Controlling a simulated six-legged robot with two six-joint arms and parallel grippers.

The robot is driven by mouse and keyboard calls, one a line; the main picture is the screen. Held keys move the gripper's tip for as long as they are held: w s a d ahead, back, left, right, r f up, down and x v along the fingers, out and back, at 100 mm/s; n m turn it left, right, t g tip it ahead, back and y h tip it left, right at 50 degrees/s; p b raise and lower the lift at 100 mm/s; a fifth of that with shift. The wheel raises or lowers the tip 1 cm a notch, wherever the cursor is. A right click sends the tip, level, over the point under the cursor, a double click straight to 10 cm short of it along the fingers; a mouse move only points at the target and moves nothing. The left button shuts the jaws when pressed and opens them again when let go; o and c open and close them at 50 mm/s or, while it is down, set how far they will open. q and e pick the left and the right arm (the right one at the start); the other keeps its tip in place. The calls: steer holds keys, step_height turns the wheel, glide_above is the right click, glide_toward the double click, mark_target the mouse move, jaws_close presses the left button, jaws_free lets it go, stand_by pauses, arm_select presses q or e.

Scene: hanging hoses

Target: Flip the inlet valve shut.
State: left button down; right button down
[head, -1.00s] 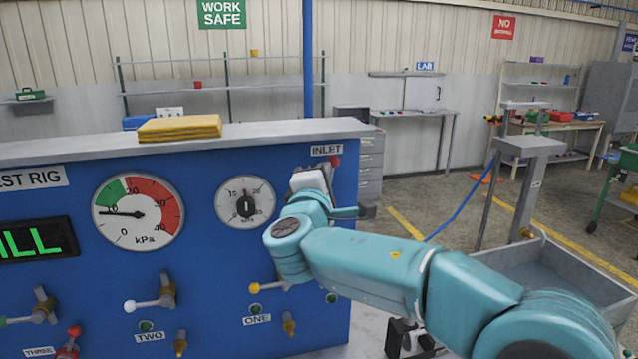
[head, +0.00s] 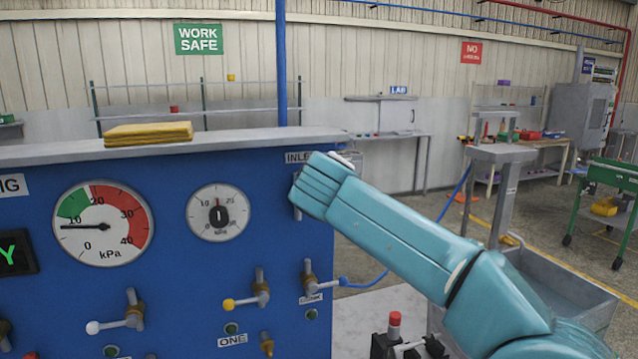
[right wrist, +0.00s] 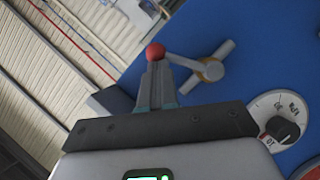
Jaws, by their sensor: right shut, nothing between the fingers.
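The inlet valve (right wrist: 211,70) shows in the right wrist view, with a brass hub on the blue panel and a lever ending in a red ball (right wrist: 155,52). My right gripper (right wrist: 157,68) is shut and empty. Its fingertips are at the red ball, touching it or very close; I cannot tell which. In the head view my right forearm and wrist hide the valve, below the partly covered INLET label (head: 298,157). My left gripper is in neither current view.
The blue test rig panel (head: 150,220) carries a kPa gauge (head: 102,223), a smaller dial (head: 218,212) and several other valve levers below. A yellow folded cloth (head: 148,133) lies on its top ledge. A grey stand (head: 500,152) and basin (head: 565,280) are at the right.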

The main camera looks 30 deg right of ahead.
arm_select(q)
steer(key=shift+f+b, duration=0.65)
steer(key=shift+f, duration=0.05)
arm_select(e)
steer(key=shift+s+d+f+m+y, duration=0.15)
steer(key=shift+d+f+m+y, duration=0.7)
steer(key=shift+f+m, duration=0.3)
steer(key=shift+r, duration=0.15)
